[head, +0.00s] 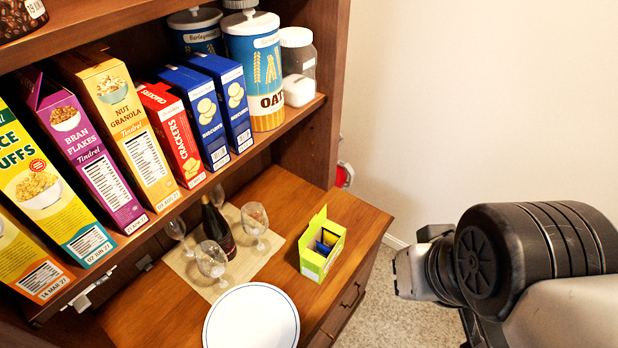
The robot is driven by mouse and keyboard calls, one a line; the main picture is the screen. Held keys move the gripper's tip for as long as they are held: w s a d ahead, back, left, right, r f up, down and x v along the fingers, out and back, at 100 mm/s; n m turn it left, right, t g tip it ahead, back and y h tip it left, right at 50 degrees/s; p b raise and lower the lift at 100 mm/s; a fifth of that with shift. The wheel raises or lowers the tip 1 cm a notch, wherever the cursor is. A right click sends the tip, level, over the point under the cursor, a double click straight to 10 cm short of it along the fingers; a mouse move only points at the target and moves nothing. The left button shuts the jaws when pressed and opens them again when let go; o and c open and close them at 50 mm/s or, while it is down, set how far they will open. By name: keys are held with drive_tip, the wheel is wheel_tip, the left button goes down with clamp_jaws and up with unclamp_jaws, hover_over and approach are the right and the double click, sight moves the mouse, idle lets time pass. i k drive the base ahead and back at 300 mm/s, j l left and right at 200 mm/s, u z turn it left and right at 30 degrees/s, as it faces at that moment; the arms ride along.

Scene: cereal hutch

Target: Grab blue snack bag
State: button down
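In the head view, an open green box (311,262) stands on the wooden counter, right of the glasses. Dark blue packets (326,241) show inside it, with a bit of orange among them. They may be snack bags, but they are too small to read. My arm shows at the right edge as a large black joint and grey links. My gripper's fingers cannot be seen.
A white round plate (251,318) lies left of the green box. Wine glasses (255,222) and a dark bottle (216,230) stand on a mat (199,282). Cereal boxes, two blue biscuit boxes (201,118) and an oats canister (257,75) fill the shelf. Carpet right of the counter is clear.

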sight(323, 250)
drive_tip(key=i+l+u, duration=0.2)
drive_tip(key=u, duration=0.2)
drive_tip(key=i+l+u, duration=0.15)
drive_tip(key=l+u, duration=0.3)
drive_tip(key=i+l+u, duration=0.1)
drive_tip(key=l+u, duration=0.3)
